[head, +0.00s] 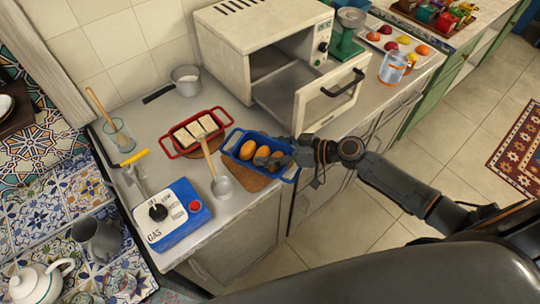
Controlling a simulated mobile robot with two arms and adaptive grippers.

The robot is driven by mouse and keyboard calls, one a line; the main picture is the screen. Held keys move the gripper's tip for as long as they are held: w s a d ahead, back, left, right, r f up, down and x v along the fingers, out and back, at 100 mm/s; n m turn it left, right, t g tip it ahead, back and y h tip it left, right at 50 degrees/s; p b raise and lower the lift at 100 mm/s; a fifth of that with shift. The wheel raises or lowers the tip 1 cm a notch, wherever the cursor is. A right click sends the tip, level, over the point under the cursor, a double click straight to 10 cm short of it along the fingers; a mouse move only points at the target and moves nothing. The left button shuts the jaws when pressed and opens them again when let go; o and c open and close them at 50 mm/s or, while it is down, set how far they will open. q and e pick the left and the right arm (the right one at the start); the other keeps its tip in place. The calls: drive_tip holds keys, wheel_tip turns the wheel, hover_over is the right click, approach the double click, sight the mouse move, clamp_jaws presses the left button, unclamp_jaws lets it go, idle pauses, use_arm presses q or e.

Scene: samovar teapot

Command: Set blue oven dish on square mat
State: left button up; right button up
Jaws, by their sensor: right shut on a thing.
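The blue oven dish (233,134) holds several orange-brown rounded pieces of food. It is over a brown mat (247,181) near the counter's front edge. The mat shows below the dish's near-left side and looks angular; the rest is hidden. I cannot tell whether the dish rests fully on it. My right gripper (272,159) reaches in from the right and is shut on the dish at its right end, covering part of the dish and food. My left gripper is out of view.
A red dish (177,146) with pale blocks stands left of the blue dish on another brown mat (216,143). A ladle (221,185) lies close by.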

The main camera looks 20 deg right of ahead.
drive_tip(key=shift+f, duration=1.55)
drive_tip(key=shift+f+b, duration=0.2)
drive_tip(key=shift+b, duration=0.1)
drive_tip(key=o, duration=1.2)
drive_tip(key=shift+r, duration=0.1)
